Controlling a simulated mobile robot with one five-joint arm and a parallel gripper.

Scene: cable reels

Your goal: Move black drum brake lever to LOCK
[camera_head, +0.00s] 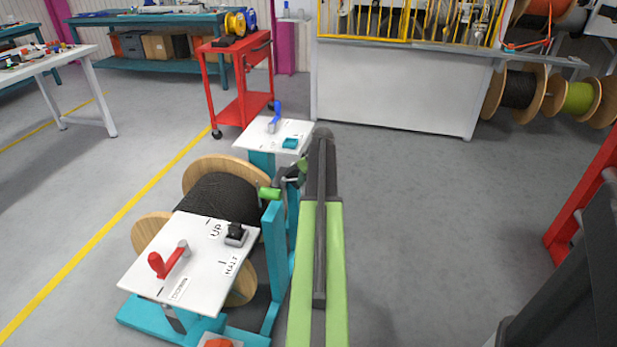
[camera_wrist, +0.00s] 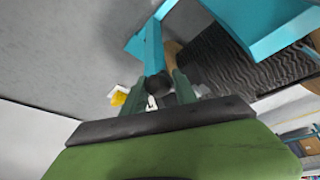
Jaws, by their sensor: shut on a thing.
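The black drum (camera_head: 225,196) is a wooden-flanged reel wound with black cable, lying in a teal stand (camera_head: 272,265). In the wrist view its ribbed black cable (camera_wrist: 225,70) fills the upper right. My gripper (camera_head: 291,175) is at the top of the stand's right-hand upright. In the wrist view my gripper (camera_wrist: 163,88) has its two dark green fingers closed around a dark rounded part (camera_wrist: 157,84), apparently the brake lever, beside the teal upright. The fingers hide most of it. No LOCK mark is readable.
Another white plate (camera_head: 265,130) with a blue lever stands behind. A red cart (camera_head: 238,90) is farther back.

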